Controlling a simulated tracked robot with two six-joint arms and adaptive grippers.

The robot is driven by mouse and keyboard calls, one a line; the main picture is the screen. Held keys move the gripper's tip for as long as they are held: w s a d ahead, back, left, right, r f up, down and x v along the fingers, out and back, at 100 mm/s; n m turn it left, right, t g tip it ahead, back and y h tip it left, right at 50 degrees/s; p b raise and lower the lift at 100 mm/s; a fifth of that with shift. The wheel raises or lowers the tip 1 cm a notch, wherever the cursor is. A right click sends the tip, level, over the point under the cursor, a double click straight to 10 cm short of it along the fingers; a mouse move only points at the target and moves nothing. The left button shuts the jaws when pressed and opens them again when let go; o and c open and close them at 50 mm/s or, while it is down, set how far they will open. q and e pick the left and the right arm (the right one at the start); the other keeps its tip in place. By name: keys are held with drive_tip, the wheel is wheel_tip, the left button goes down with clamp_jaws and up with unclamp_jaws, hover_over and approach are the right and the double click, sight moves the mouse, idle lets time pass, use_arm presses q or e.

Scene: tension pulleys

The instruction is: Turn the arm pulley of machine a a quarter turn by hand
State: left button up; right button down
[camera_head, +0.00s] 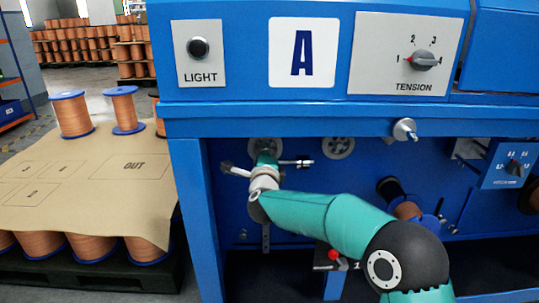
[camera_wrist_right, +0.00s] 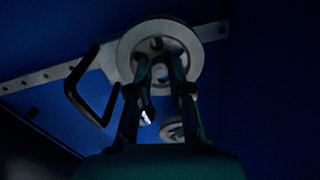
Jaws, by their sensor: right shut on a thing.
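Machine a (camera_head: 301,52) is the blue cabinet with the "A" plate. In the right wrist view the pale grey arm pulley (camera_wrist_right: 129,52), a wheel with holes, sits on a perforated metal arm (camera_wrist_right: 45,80). My right gripper (camera_wrist_right: 164,66) reaches up to it from below, its fingertips shut on the pulley at its lower middle. In the head view the right gripper (camera_head: 264,162) is inside the machine's open bay, and its wrist hides most of the arm pulley. My left gripper is not in view.
Another wheel (camera_head: 338,147) is mounted to the right in the bay. A black handle (camera_wrist_right: 88,95) stands close left of my fingers, and a smaller roller (camera_wrist_right: 172,131) is low behind them. A red-knobbed lever (camera_head: 334,255) is below my arm. Copper spools (camera_head: 71,113) stand on a covered pallet.

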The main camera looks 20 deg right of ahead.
drive_tip(key=shift+d+f, duration=0.1)
drive_tip(key=shift+d, duration=0.3)
drive_tip(key=c, duration=1.1)
unclamp_jaws()
drive_tip(key=shift+a, duration=0.15)
drive_tip(key=shift+a, duration=0.1)
drive_tip(key=v, duration=1.2)
